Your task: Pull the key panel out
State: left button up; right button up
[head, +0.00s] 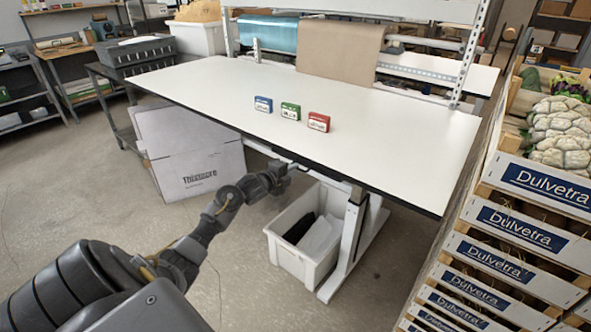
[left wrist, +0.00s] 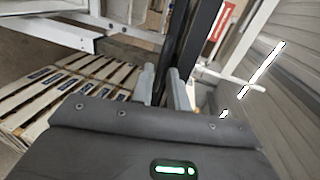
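The white work table (head: 400,140) has a dark front edge, and my left gripper (head: 285,172) is at that edge, just below the table top. I cannot make out the key panel clearly; the gripper covers part of the edge there. In the left wrist view the two grey fingers (left wrist: 163,88) stand a little apart, with a dark bar (left wrist: 197,40) running behind or between them. I cannot tell whether they touch it or grip anything. My right gripper is not in view.
Blue (head: 263,104), green (head: 290,111) and red (head: 318,122) boxes stand on the table. A white bin (head: 290,258) and the table leg (head: 345,240) are below it. A cardboard box (head: 190,150) leans at the left. Stacked Dulvetra crates (head: 510,220) stand on the right.

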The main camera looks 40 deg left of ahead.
pick_arm(q)
jog(key=shift+x, duration=0.8)
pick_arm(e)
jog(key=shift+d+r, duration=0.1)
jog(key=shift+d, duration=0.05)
pick_arm(q)
jog(key=shift+c, duration=0.3)
grip_shut()
